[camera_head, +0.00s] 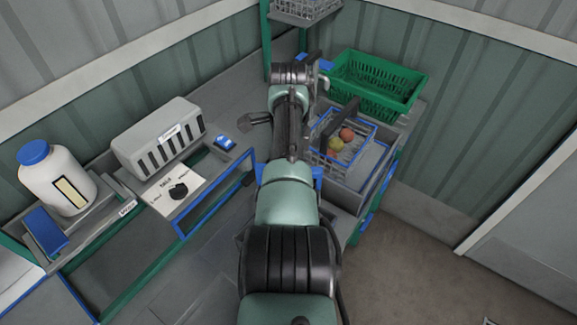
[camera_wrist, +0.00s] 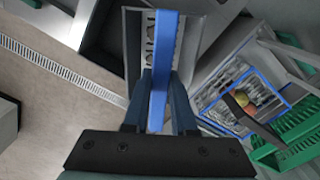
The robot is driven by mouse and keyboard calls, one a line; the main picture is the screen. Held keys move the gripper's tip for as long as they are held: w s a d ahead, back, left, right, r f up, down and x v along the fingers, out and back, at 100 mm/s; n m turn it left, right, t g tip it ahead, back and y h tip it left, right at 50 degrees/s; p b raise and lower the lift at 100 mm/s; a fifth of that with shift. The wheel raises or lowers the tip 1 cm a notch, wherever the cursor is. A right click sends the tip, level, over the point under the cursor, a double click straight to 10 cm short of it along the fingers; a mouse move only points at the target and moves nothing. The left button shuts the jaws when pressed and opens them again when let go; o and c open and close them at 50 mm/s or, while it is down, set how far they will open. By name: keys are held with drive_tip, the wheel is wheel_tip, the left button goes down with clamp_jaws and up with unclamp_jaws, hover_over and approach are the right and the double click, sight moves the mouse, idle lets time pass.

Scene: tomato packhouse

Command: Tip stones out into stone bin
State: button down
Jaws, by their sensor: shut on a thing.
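In the wrist view my gripper (camera_wrist: 159,92) is shut on the blue handle (camera_wrist: 163,50) of a grey scoop-like holder (camera_wrist: 134,45). The holder has slots or holes in its face and is held up off any surface. Whether stones are in it cannot be seen. In the head view my arm covers most of the gripper and the holder. No container can be made out for certain as the stone bin.
A blue-rimmed wire basket (camera_head: 366,143) holds a few red and yellowish tomatoes (camera_head: 336,144). A green crate (camera_head: 400,83) stands behind it.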

drive_tip(key=shift+s+r+p, duration=0.25)
drive_tip(key=shift+p, duration=0.4)
drive_tip(key=shift+t+p, duration=0.3)
drive_tip(key=shift+p, duration=0.1)
drive_tip(key=shift+f+p, duration=0.1)
drive_tip(key=shift+p, duration=0.5)
drive_tip(key=s+t+p, duration=0.1)
drive_tip(key=p, duration=0.5)
drive_tip(key=shift+s+a+t, duration=0.1)
drive_tip(key=shift+t, duration=0.3)
drive_tip(key=t+p, duration=0.1)
drive_tip(key=s+t+p, duration=0.1)
drive_tip(key=p, duration=0.1)
drive_tip(key=shift+s+f, duration=0.2)
drive_tip(key=shift+f, duration=0.05)
drive_tip(key=shift+s+a+f+t+h+p, duration=0.15)
drive_tip(key=shift+s+t+h+p, duration=0.15)
drive_tip(key=shift+s+t+p, duration=0.3)
drive_tip(key=s+f+t+b, duration=0.1)
drive_tip(key=t+b, duration=0.1)
drive_tip(key=b, duration=0.1)
drive_tip(key=s+f+t+b, duration=0.1)
drive_tip(key=s+t+b, duration=0.1)
drive_tip(key=t+b, duration=0.1)
drive_tip(key=s+f+t+b, duration=0.1)
drive_tip(key=t+b, duration=0.1)
drive_tip(key=b, duration=0.3)
drive_tip(key=shift+s+a+f+t+h, duration=0.1)
drive_tip(key=shift+s+a+t+h, duration=0.1)
drive_tip(key=shift+t+h, duration=0.15)
